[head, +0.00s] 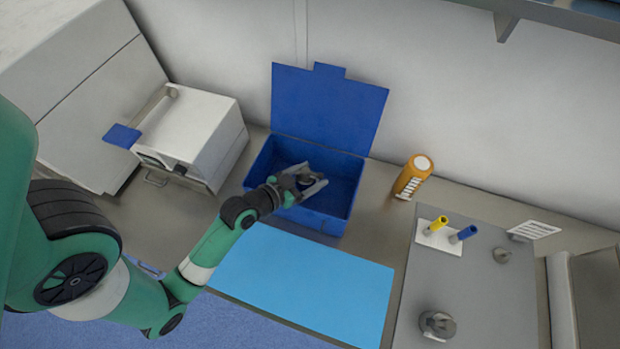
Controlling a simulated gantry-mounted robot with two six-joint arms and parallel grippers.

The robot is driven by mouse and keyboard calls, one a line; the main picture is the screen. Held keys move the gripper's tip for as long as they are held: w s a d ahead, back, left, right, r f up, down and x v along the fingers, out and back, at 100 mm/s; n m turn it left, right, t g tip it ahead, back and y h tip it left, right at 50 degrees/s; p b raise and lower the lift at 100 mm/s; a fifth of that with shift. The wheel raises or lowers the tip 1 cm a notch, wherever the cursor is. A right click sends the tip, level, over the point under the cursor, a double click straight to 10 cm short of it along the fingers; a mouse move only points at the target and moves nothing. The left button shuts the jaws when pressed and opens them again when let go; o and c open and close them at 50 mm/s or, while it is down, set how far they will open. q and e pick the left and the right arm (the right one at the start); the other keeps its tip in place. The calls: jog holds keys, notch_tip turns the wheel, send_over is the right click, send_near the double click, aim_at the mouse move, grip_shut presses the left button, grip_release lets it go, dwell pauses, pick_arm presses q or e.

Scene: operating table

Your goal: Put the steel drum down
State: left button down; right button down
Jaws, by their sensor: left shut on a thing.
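My left gripper (312,184) is over the open blue box (258,171), within its rim outline in the head view. It is shut on a small dark grey thing (306,181), which looks like the steel drum and is partly hidden by the fingers. I cannot tell whether the drum touches the box floor. The box lid stands open at the back. My right gripper is not in view.
A light blue mat (305,285) lies in front of the box. An orange bottle (413,177) stands right of it. A grey board (470,290) holds a round metal part (437,325), a smaller one (502,255), and yellow and blue pegs. A white machine (195,130) stands left.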

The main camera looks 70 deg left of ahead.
pick_arm(q)
jog(key=shift+f, duration=0.55)
jog(key=shift+r, duration=0.1)
